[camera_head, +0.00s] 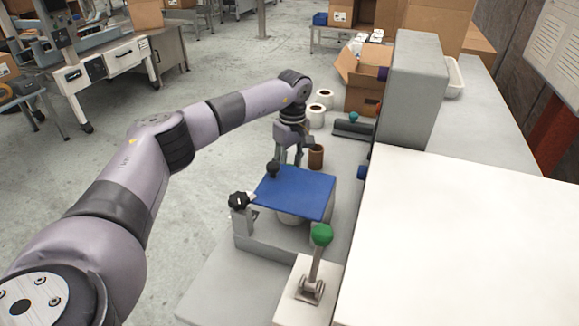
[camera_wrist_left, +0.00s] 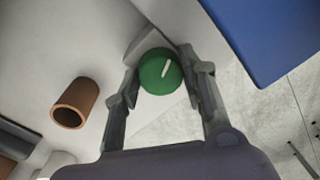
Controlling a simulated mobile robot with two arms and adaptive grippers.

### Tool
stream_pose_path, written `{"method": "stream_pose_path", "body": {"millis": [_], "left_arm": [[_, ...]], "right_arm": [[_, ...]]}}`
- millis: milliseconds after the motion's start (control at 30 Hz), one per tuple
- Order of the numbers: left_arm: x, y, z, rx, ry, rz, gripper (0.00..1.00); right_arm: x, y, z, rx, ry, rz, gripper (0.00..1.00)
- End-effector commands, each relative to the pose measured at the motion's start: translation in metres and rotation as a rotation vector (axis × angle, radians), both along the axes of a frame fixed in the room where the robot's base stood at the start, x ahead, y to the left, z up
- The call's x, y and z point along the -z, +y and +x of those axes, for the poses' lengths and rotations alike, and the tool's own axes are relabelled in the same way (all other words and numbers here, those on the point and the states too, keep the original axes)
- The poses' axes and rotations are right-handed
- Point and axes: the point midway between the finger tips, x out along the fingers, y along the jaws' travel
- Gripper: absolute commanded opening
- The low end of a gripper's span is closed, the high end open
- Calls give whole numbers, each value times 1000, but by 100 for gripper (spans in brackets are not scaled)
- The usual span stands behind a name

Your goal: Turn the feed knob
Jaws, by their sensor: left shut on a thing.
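The feed knob (camera_wrist_left: 160,72) is a round green dial with a white pointer line, seen in the left wrist view. The line stands tilted, its upper end leaning right. My left gripper (camera_wrist_left: 161,82) has its two fingers on either side of the knob and is shut on it. In the head view, my left gripper (camera_head: 289,158) points down just beyond the blue plate (camera_head: 295,192); the knob cannot be made out there. My right gripper is not in view.
A brown cup (camera_head: 316,157) stands close beside the gripper. A lever with a green ball (camera_head: 321,235) and a black knob (camera_head: 238,200) stand at the near side. White rolls (camera_head: 316,115) and an open carton (camera_head: 362,80) lie beyond. A large white surface (camera_head: 460,250) fills the right.

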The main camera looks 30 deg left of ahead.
Motion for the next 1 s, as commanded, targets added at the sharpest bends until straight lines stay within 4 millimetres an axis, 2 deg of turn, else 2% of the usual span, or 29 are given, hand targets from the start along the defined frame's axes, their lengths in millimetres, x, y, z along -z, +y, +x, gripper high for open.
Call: {"method": "stream_pose_path", "body": {"millis": [400,1000], "left_arm": [[-3,1,1,221,-8,1,10],[-3,1,2,263,-10,1,10]], "right_arm": [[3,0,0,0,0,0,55],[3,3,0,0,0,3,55]]}}
